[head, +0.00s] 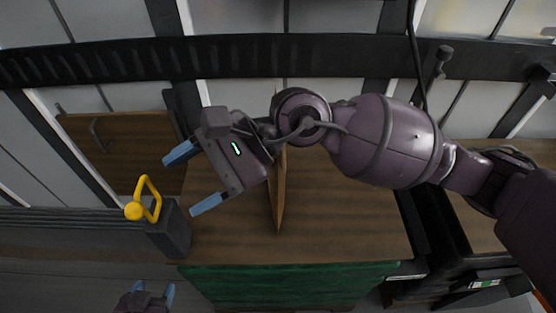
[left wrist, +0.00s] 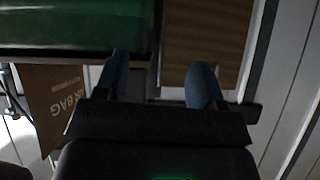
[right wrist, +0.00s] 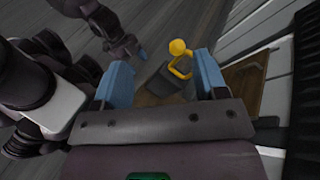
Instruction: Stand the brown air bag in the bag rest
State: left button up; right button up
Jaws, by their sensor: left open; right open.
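The brown air bag (head: 280,200) shows nearly edge-on in the head view, as a thin upright sheet over the wooden surface, partly hidden by my right arm. In the left wrist view its printed face (left wrist: 62,105) shows at the left, with the lettering upside down. I cannot make out the bag rest, nor tell what supports the bag. My right gripper (head: 193,178) is open and empty, left of the bag, with its fingers pointing left. My left gripper (head: 154,288) is open and empty at the bottom left, well apart from the bag.
A dark grey block (head: 171,230) with a yellow handle (head: 150,198) stands left of the wooden surface (head: 345,220), near my right gripper. It also shows in the right wrist view (right wrist: 180,48). A green surface (head: 290,285) lies along the front. A black rail (head: 230,55) crosses the back.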

jog(key=w+d+n+t+h, duration=0.2)
jog(key=w+d+t+h, duration=0.1)
jog(key=w+d+h, duration=0.1)
jog(key=w+d+n+t+h, duration=0.2)
jog(key=w+d+t+h, duration=0.1)
jog(key=w, duration=0.4)
jog(key=w+d+n+t+h, duration=0.3)
jog(key=w+d+h, duration=0.1)
jog(key=w+h, duration=0.1)
jog(key=shift+w+d+r+t+h, duration=0.15)
jog(key=shift+d+r+t+h, duration=0.15)
jog(key=shift+h, duration=0.1)
jog(key=x, duration=0.5)
jog(key=shift+w+f, duration=0.1)
jog(key=shift+f, duration=0.15)
jog(key=shift+b+x, duration=0.6)
jog(key=shift+x, duration=2.1)
jog(key=shift+w+a+r, duration=0.1)
jog(key=shift+a+r, duration=0.05)
grip_shut()
